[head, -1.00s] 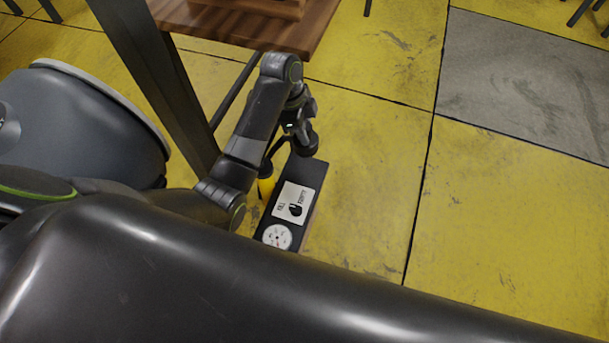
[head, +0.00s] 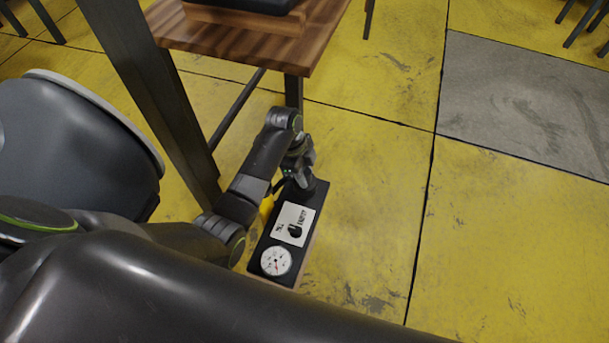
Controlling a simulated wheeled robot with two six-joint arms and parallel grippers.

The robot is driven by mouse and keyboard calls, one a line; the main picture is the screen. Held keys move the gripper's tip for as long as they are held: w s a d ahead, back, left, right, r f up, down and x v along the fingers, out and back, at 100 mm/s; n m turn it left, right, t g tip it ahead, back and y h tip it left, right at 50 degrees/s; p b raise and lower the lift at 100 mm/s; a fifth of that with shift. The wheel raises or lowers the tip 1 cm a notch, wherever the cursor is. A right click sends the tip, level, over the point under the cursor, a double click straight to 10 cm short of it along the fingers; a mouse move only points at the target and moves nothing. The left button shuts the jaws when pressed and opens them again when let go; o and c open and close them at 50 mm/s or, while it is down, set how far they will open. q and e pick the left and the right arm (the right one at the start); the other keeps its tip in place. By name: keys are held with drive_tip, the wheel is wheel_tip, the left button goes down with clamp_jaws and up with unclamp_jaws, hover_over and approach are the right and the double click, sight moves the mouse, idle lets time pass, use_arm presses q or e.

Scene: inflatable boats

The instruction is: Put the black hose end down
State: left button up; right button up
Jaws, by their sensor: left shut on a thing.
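My left gripper (head: 304,184) points down at the far end of a black box with a dial gauge (head: 264,242). It is shut on a dark piece, which I take to be the black hose end; the fingers and arm hide most of it. Whether that piece touches the box I cannot tell. The box has a white label with a black knob and a round white gauge at its near end. My right gripper is out of view.
A wooden table (head: 262,43) with dark legs stands just beyond. A grey rounded inflatable shape (head: 75,140) is at the left.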

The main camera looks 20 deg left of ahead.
use_arm(q)
drive_tip(key=shift+f, duration=0.3)
drive_tip(key=o, duration=1)
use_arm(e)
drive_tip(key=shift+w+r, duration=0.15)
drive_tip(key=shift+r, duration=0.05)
use_arm(q)
drive_tip(key=shift+a+r, duration=0.1)
drive_tip(key=shift+r, duration=0.4)
drive_tip(key=p+v, duration=0.3)
drive_tip(key=v, duration=0.8)
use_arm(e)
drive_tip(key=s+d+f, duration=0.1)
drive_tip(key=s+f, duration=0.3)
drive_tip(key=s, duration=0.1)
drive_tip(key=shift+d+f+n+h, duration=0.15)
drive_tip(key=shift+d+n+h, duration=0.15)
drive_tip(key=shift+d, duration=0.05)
